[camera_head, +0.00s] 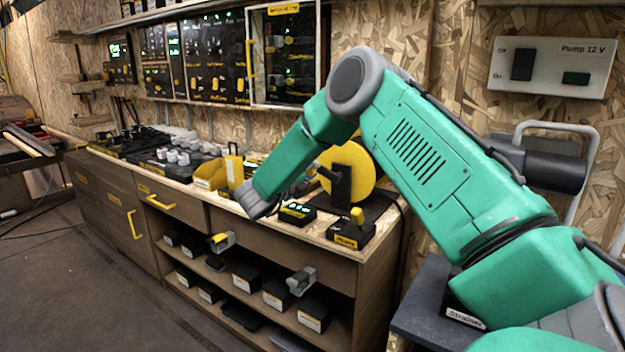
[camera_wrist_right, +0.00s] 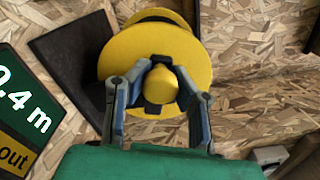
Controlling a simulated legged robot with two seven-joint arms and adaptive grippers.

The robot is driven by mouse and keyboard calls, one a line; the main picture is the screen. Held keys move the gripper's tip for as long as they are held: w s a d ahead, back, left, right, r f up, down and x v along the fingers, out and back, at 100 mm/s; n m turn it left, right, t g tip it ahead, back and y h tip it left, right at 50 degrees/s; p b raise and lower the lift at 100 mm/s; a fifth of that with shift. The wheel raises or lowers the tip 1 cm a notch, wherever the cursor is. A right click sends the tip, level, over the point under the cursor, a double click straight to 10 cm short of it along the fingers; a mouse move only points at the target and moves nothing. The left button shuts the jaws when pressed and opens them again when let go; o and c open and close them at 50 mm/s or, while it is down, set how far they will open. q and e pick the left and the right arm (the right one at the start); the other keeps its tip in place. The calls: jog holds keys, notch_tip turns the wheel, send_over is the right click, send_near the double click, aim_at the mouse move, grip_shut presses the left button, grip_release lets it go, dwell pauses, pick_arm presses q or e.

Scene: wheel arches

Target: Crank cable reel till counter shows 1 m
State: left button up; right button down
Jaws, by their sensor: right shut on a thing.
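The cable reel (camera_head: 352,170) is a yellow disc standing on the bench top. In the wrist view the reel (camera_wrist_right: 128,58) fills the upper middle, with its yellow crank knob (camera_wrist_right: 160,88) in front. My right gripper (camera_wrist_right: 161,84) is shut on the crank knob, a grey-blue finger on each side of it. In the head view my right gripper (camera_head: 308,178) is small and partly hidden beside the reel. The counter (camera_head: 297,213) stands on the bench in front of the reel. In the wrist view the counter (camera_wrist_right: 25,100) is cut by the left edge and reads about 0.4 m.
A black box with a yellow knob (camera_head: 351,229) stands at the bench's front corner. Yellow bins (camera_head: 211,175) and grey parts lie farther left on the bench. Open shelves with dark boxes are below. A pump switch panel (camera_head: 552,67) hangs on the right wall.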

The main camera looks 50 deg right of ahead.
jog(key=shift+a+f, duration=0.2)
jog(key=shift+a, duration=0.05)
jog(key=shift+s, duration=0.1)
